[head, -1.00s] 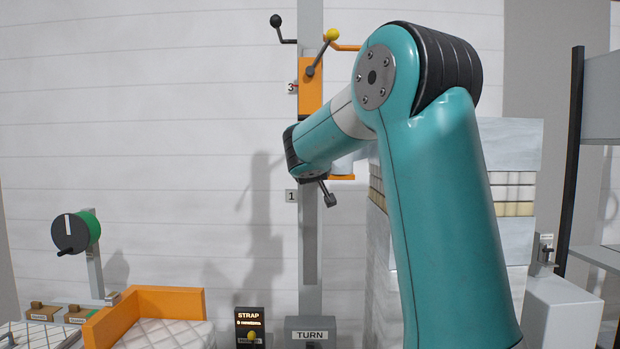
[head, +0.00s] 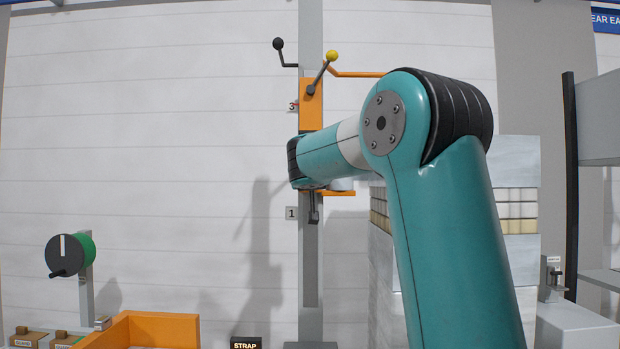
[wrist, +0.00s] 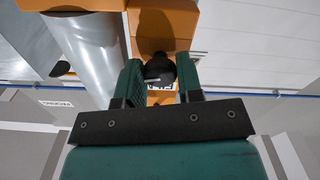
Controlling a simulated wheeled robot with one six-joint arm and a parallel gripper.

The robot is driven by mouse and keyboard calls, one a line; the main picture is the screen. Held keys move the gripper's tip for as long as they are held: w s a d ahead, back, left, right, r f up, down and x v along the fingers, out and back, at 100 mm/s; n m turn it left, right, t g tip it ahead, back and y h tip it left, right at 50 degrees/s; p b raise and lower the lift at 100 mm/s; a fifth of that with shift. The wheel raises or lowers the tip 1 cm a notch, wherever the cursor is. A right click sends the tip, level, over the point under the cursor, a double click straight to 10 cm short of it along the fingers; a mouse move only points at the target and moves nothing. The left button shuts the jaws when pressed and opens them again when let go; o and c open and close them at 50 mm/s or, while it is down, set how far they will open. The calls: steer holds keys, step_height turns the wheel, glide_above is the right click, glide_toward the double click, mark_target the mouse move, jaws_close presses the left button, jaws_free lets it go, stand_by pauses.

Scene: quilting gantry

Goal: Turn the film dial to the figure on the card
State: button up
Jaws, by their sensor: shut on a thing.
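In the wrist view my gripper (wrist: 159,64) has its two teal fingers either side of a black knob (wrist: 158,72) under an orange housing, and is shut on it. A white label with partly hidden dark letters (wrist: 160,88) is beside the knob; I take this knob to be the film dial. Its pointer and scale cannot be read. In the head view my arm covers much of the orange carriage (head: 311,104) on the grey mast. A short dark part (head: 314,208) hangs below my wrist there. I cannot make out the card with the figure.
A grey film roll (wrist: 95,55) is close left of my fingers in the wrist view. Tags 3 (head: 294,106) and 1 (head: 291,212) mark the mast (head: 310,260). A wrapped stack (head: 515,175) stands right; a green reel (head: 72,256) and orange corner (head: 155,328) are lower left.

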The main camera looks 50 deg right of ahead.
steer(key=shift+r, duration=0.1)
steer(key=o, duration=0.9)
steer(key=shift+d, duration=0.1)
steer(key=shift+b+v, duration=2.75)
steer(key=shift+v, duration=6)
steer(key=shift+w, duration=0.15)
